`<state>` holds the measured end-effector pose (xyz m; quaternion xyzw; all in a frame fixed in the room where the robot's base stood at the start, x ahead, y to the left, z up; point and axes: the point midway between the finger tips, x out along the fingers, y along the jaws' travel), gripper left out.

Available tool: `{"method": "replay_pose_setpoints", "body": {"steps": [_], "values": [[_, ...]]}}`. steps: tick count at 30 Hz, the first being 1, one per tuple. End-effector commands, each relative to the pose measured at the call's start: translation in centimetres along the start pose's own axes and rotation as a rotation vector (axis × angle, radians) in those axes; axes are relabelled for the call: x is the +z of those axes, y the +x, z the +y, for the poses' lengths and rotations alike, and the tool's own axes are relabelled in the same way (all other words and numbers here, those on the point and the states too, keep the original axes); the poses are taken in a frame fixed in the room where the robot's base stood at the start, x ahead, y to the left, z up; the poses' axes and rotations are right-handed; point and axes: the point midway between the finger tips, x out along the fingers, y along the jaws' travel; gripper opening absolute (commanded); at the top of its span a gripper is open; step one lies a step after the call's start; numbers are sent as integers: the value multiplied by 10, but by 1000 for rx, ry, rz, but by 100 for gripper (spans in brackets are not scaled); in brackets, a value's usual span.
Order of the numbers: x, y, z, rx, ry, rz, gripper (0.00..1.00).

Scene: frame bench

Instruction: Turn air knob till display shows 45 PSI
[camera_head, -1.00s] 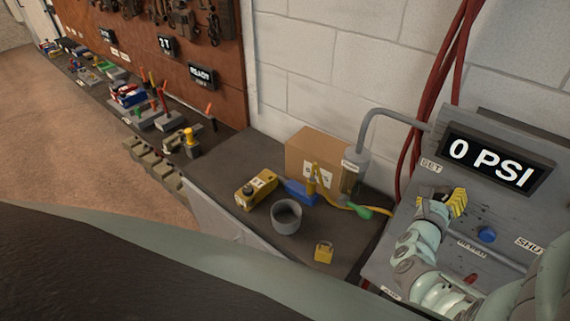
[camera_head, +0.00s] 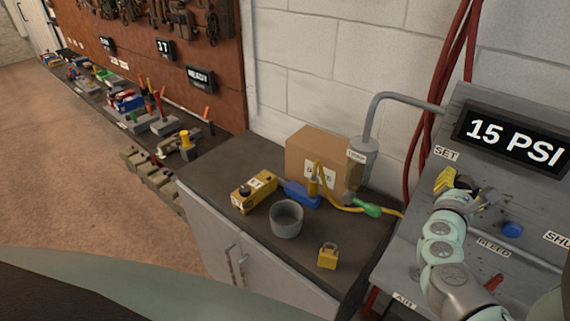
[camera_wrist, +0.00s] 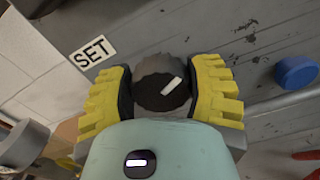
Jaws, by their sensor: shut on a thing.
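The display (camera_head: 512,141) at the right in the head view reads 15 PSI. The knob (camera_wrist: 162,88) shows in the wrist view as a dark round knob with a white pointer mark, beside the SET label (camera_wrist: 92,51). My gripper (camera_head: 452,183) is shut on the knob at the grey panel (camera_head: 425,215). In the wrist view its yellow-padded fingers (camera_wrist: 163,92) stand on either side of the knob and press on it. The white mark points up and to the right. In the head view the knob is hidden by my gripper.
A blue button (camera_head: 512,230) sits right of my gripper, near the BLEED label (camera_head: 493,247). A red part (camera_head: 493,283) is lower on the panel. On the bench left are a cardboard box (camera_head: 315,150), a grey cup (camera_head: 286,219) and a yellow padlock (camera_head: 327,257). Red hoses (camera_head: 440,95) hang behind.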

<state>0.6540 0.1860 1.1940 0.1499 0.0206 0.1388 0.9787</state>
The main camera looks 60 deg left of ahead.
Motion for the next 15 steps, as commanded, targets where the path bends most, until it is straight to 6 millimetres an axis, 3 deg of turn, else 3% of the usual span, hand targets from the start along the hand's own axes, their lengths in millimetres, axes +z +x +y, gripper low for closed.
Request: {"method": "replay_pose_setpoints", "body": {"steps": [15], "values": [[-5,0,-5,-3,499,-2,19]]}}
